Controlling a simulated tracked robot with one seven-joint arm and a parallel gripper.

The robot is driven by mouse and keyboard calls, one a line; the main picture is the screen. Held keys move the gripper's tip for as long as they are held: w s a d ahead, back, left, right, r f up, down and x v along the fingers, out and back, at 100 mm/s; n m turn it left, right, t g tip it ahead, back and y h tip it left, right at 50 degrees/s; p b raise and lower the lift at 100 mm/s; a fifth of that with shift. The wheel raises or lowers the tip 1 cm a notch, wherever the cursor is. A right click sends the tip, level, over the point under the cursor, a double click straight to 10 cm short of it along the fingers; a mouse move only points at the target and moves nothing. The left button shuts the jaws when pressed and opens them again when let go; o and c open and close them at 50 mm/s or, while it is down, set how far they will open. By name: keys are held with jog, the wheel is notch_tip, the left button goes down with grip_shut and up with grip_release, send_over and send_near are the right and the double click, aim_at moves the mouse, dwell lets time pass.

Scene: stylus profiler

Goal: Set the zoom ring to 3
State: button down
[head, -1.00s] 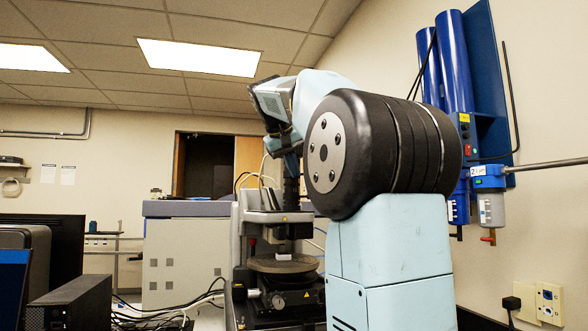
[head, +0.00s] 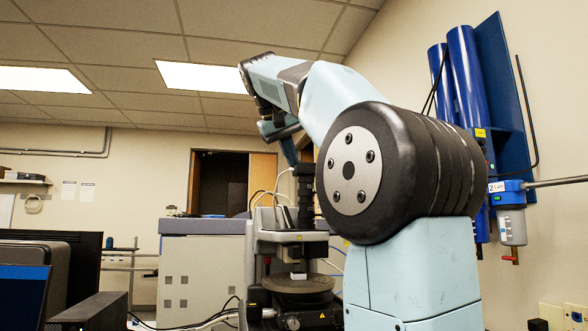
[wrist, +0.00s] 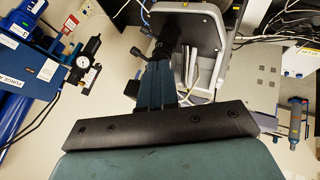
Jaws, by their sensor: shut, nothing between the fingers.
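The stylus profiler (head: 290,237) stands behind my arm, with a dark upright optics tube (head: 305,190) above its round stage (head: 298,285). In the wrist view the black tube (wrist: 166,38) shows just beyond my fingers, with small dark levers or knobs beside it. The zoom ring's edges and its number marks cannot be made out in either view. My gripper (wrist: 157,66) is shut and empty, its blue fingers pointing at the tube. Contact cannot be told.
A grey cabinet (head: 200,265) stands left of the profiler. Dark monitors and boxes (head: 60,255) fill the near left. Blue filter cylinders (head: 465,75) hang on the right wall. Cables run near the profiler in the wrist view (wrist: 285,30).

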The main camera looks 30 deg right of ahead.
jog(key=w+d+f+m+y, duration=0.1)
jog(key=w+d+f+y, duration=0.1)
jog(key=d+y, duration=0.65)
jog(key=s+d+r+t+y, duration=0.2)
jog(key=s+d+r+t, duration=0.1)
jog(key=d, duration=0.4)
jog(key=s+d+r+t+y, duration=0.2)
jog(key=s+d+r, duration=0.1)
jog(key=d, duration=0.3)
jog(key=s+f+x, duration=0.1)
jog(key=x, duration=1.2)
jog(key=shift+s+a+f+n, duration=0.25)
jog(key=shift+s+a+n, duration=0.05)
jog(key=shift+s+n, duration=0.1)
